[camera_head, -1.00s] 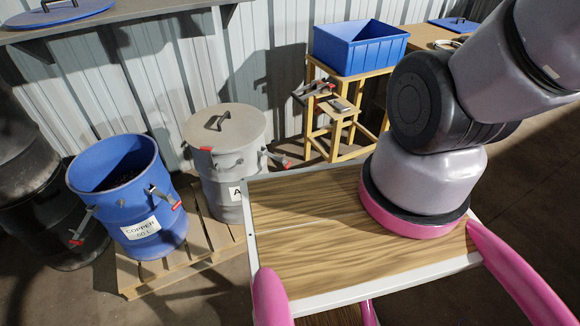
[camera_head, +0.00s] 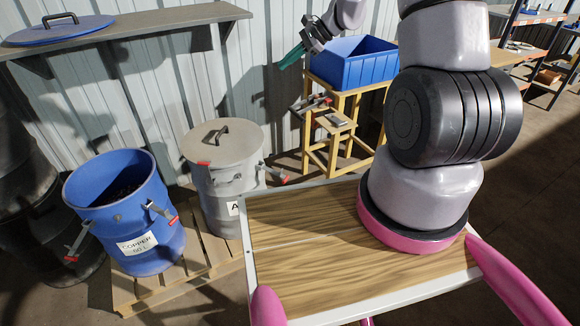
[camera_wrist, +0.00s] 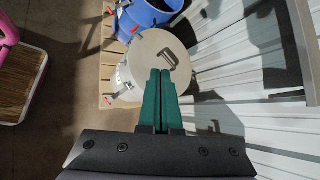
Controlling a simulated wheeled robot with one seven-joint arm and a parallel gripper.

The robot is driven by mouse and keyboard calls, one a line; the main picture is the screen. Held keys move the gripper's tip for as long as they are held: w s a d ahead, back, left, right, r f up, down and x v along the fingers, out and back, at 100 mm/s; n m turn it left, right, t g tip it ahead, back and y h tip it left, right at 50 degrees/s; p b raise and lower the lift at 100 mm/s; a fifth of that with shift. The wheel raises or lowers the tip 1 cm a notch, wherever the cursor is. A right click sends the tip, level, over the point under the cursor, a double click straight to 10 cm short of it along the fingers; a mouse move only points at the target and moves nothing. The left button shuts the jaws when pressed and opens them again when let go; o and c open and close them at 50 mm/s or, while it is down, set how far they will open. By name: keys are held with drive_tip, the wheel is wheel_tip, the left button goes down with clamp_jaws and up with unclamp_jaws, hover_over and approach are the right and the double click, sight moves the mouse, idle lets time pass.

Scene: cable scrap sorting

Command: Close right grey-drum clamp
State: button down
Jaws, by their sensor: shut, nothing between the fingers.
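The grey drum (camera_head: 212,205) stands upright on a pallet with its grey lid (camera_head: 240,142) on top. Its right clamp (camera_head: 272,174) sticks out to the side, its red-tipped lever angled down and away from the drum wall. A second red-tipped clamp (camera_head: 204,164) shows at the lid's left front edge. My gripper (camera_head: 287,60) has green fingers and hangs in the air above and behind the drum, right of it, apart from it. In the wrist view the shut, empty fingers (camera_wrist: 160,73) overlap the view of the lid (camera_wrist: 150,50).
A blue open drum (camera_head: 122,215) labelled copper stands left of the grey drum. A yellow stand (camera_head: 345,140) holds a blue bin (camera_head: 352,68) and tools. A shelf (camera_head: 140,24) with a blue lid (camera_head: 60,30) runs along the wall. My wood-topped base stands in front.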

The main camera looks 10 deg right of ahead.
drive_tip(key=w+d+f+m, duration=0.1)
drive_tip(key=w+f+m, duration=0.1)
drive_tip(key=f, duration=0.5)
drive_tip(key=w+d+f+m, duration=0.1)
drive_tip(key=w+f+m, duration=0.1)
drive_tip(key=f, duration=0.6)
drive_tip(key=m+t, duration=0.3)
drive_tip(key=m, duration=0.2)
approach(275, 172)
wheel_tip(275, 172, up, 5)
drive_tip(key=d, duration=0.3)
drive_tip(key=s+d+f+m+h, duration=0.1)
drive_tip(key=s+f, duration=0.1)
drive_tip(key=f, duration=0.3)
drive_tip(key=s+d+f+m+h, duration=0.1)
drive_tip(key=s+f+m, duration=0.15)
drive_tip(key=f, duration=0.35)
drive_tip(key=w+a+f, duration=0.2)
drive_tip(key=w+a, duration=0.2)
drive_tip(key=a, duration=0.2)
drive_tip(key=shift+w+a+f+n, duration=0.15)
drive_tip(key=shift+a+f+n, duration=0.1)
drive_tip(key=shift+n, duration=0.2)
drive_tip(key=shift+d+r, duration=0.1)
drive_tip(key=shift+r, duration=0.05)
